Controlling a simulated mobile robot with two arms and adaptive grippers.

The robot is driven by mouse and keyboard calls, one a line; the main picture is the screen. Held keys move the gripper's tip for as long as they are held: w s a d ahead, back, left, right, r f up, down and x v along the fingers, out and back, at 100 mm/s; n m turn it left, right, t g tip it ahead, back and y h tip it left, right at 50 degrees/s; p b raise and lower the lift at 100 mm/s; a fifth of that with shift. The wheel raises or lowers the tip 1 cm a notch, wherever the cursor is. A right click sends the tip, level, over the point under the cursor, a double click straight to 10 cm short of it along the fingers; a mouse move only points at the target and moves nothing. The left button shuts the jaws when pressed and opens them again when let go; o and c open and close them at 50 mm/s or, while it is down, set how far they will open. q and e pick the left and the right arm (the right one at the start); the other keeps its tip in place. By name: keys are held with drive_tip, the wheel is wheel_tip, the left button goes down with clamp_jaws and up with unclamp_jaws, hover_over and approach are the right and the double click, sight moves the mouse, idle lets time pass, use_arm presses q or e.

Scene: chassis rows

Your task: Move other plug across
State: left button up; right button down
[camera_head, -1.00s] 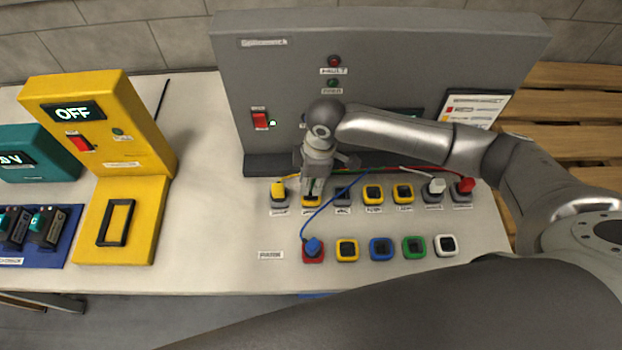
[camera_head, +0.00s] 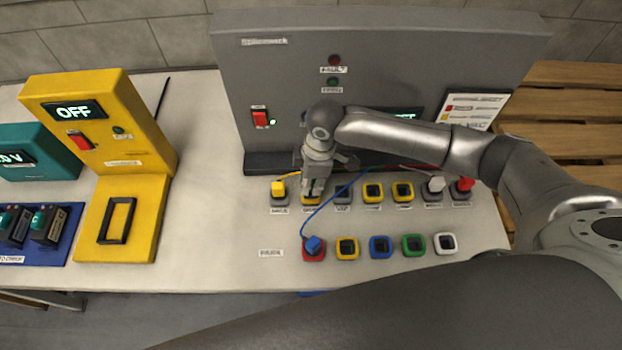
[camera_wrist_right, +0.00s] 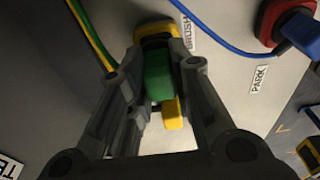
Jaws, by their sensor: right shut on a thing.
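My right gripper (camera_head: 313,188) is low over the second socket from the left in the back row, below the grey panel. In the right wrist view its fingers (camera_wrist_right: 155,68) are shut on a green plug (camera_wrist_right: 159,76) with a yellow part. The plug is at a yellow socket (camera_wrist_right: 157,32) labelled BRUSH; I cannot tell how far it is in. A blue plug (camera_head: 313,245) with a blue cable sits in the red socket at the left of the front row. It also shows in the wrist view (camera_wrist_right: 303,34), near a PARK label. My left gripper is not in view.
A yellow plug (camera_head: 278,187), a white plug (camera_head: 435,185) and a red plug (camera_head: 466,184) stand in other back-row sockets. Front-row sockets such as the green one (camera_head: 413,246) are empty. The grey panel (camera_head: 290,65) rises behind; a yellow unit (camera_head: 85,195) stands left.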

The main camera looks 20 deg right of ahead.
drive_tip(key=shift+f+b, duration=0.35)
drive_tip(key=shift+f, duration=0.55)
drive_tip(key=c, duration=1.2)
unclamp_jaws()
drive_tip(key=shift+r, duration=0.1)
wheel_tip(320, 180, up, 12)
drive_tip(key=d, duration=0.1)
drive_tip(key=shift+s+d, duration=0.2)
